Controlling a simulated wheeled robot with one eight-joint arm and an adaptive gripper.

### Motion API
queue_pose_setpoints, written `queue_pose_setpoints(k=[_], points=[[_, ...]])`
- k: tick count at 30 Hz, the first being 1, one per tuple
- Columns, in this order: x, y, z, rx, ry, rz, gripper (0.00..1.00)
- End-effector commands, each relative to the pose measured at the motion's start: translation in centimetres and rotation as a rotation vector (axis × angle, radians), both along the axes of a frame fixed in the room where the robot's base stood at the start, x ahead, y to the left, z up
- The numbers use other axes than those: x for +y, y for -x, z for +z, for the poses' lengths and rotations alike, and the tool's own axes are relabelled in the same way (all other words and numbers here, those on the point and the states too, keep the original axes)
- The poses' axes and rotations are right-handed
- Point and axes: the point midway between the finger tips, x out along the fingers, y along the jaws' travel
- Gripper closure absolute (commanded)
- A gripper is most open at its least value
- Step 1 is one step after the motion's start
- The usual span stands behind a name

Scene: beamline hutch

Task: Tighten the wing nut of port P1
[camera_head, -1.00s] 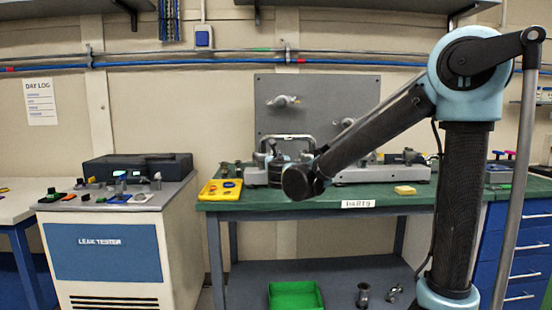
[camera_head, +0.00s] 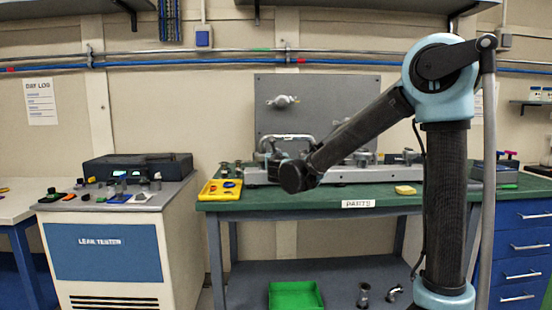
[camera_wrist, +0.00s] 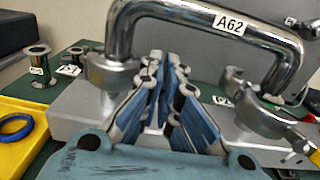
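In the wrist view my gripper (camera_wrist: 168,82) points at the bench fixture, its blue fingers a small gap apart with nothing clearly held. Beyond it stands a shiny U-shaped pipe marked A62 (camera_wrist: 210,20). A metal clamp (camera_wrist: 112,70) sits at the pipe's left end, and another clamp (camera_wrist: 250,112) at its right end, with a protruding metal part. I cannot tell which port is P1, and no wing nut is clear. In the head view the pipe (camera_head: 290,138) stands behind the end of my arm, which hides my gripper.
A yellow tray (camera_head: 209,191) with small rings lies left on the green bench (camera_head: 330,199). Loose flanged fittings (camera_wrist: 38,66) stand left of the fixture. A grey upright panel (camera_head: 340,105) closes off the back. A yellow block (camera_head: 405,190) lies front right.

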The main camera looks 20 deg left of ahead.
Motion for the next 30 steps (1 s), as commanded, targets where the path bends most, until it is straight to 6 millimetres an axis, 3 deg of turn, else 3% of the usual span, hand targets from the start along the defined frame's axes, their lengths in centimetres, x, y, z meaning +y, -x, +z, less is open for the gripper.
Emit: queue_pose_setpoints(k=[14,30], points=[[-0.3,-0.1,0.0,0.035,-0.106,-0.002,1.0],[-1.1,-0.3,-0.4,0.187,-0.563,-0.003,1.0]])
